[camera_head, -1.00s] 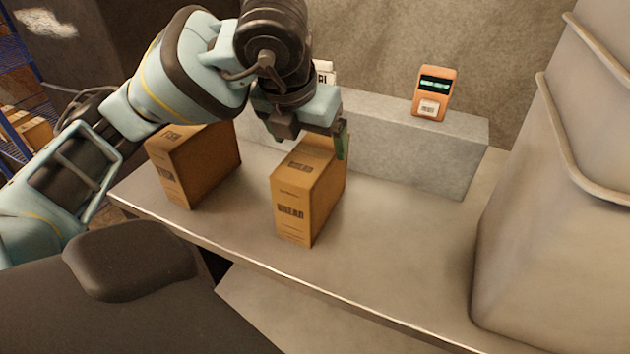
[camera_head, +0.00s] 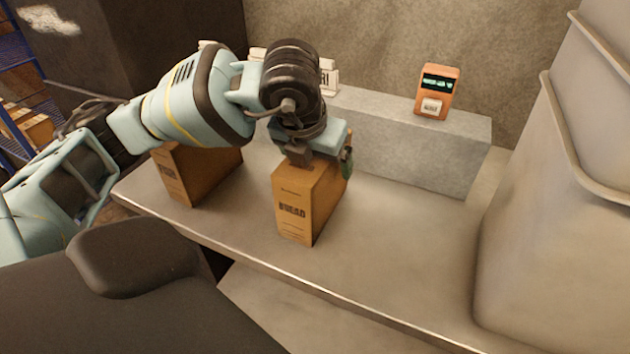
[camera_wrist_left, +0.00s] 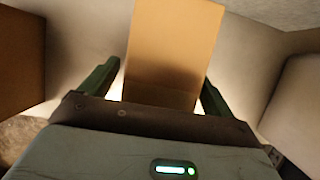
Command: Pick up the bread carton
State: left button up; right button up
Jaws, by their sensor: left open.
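The bread carton (camera_head: 294,212), an upright tan box with dark lettering, stands on the metal table. In the left wrist view the carton (camera_wrist_left: 170,50) lies between the two fingers. My left gripper (camera_head: 322,168) is at the carton's top, pointing down, with its fingers on either side. In the left wrist view my left gripper (camera_wrist_left: 160,85) is open, with a gap visible between the carton and at least the left finger. The gripper hides part of the carton's top. My right gripper is not in view.
A second brown carton (camera_head: 202,177) stands to the left, partly behind my arm. A grey block (camera_head: 420,145) with an orange handheld device (camera_head: 436,92) is behind. A large pale container (camera_head: 550,230) stands at right. The table (camera_head: 400,260) is clear in front and right of the bread carton.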

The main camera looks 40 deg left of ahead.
pick_arm(q)
jog(key=shift+f, duration=0.25)
dwell(0.3)
jog(key=shift+c, duration=0.3)
jog(key=shift+r, duration=0.1)
jog(key=c, duration=1.6)
